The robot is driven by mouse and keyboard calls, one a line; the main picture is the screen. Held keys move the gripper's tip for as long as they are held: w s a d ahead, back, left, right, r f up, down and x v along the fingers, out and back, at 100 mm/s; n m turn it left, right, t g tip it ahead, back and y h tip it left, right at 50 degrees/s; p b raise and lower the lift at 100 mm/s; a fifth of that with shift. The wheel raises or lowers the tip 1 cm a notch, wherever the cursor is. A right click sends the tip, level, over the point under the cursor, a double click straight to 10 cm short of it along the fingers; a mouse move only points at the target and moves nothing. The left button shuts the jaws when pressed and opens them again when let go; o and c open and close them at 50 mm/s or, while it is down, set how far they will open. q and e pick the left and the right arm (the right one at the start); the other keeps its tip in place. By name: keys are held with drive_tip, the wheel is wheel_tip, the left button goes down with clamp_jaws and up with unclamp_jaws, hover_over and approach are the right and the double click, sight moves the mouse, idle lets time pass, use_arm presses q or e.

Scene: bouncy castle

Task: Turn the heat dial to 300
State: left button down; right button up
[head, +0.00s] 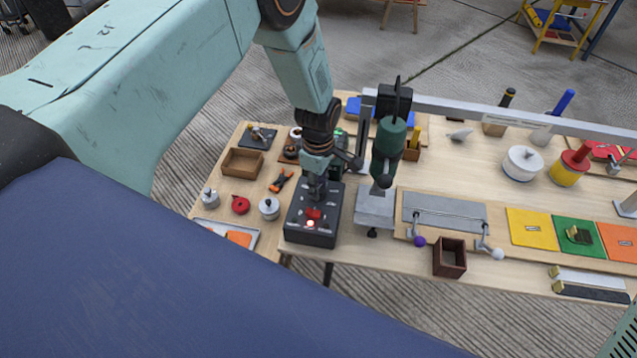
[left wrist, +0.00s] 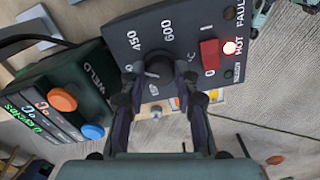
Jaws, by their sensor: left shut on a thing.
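A dark control box (head: 297,227) stands at the table's front edge in the head view. In the left wrist view, its panel (left wrist: 190,30) carries a black heat dial (left wrist: 158,66) with 450, 600 and 0 printed around it. My left gripper (left wrist: 160,77) is shut on this dial, one finger on each side. The 300 mark does not show, and I cannot read the dial's pointer. A red switch (left wrist: 210,53) is on the panel, with a lit lamp (left wrist: 230,47) by HOT. In the head view, my left gripper (head: 318,190) is over the box. My right gripper is out of view.
A green-handled press (head: 388,145) stands right of my left gripper. Small pots (head: 269,207) and a wooden tray (head: 242,163) lie to the left.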

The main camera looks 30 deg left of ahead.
use_arm(q)
drive_tip(key=n, duration=0.5)
drive_tip(key=shift+n, duration=0.3)
drive_tip(key=shift+s, duration=0.1)
idle(0.4)
drive_tip(key=c, duration=1)
unclamp_jaws()
drive_tip(key=shift+a+f, duration=0.1)
drive_tip(key=shift+r, duration=0.35)
wheel_tip(320, 180, up, 11)
drive_tip(key=shift+r, duration=0.2)
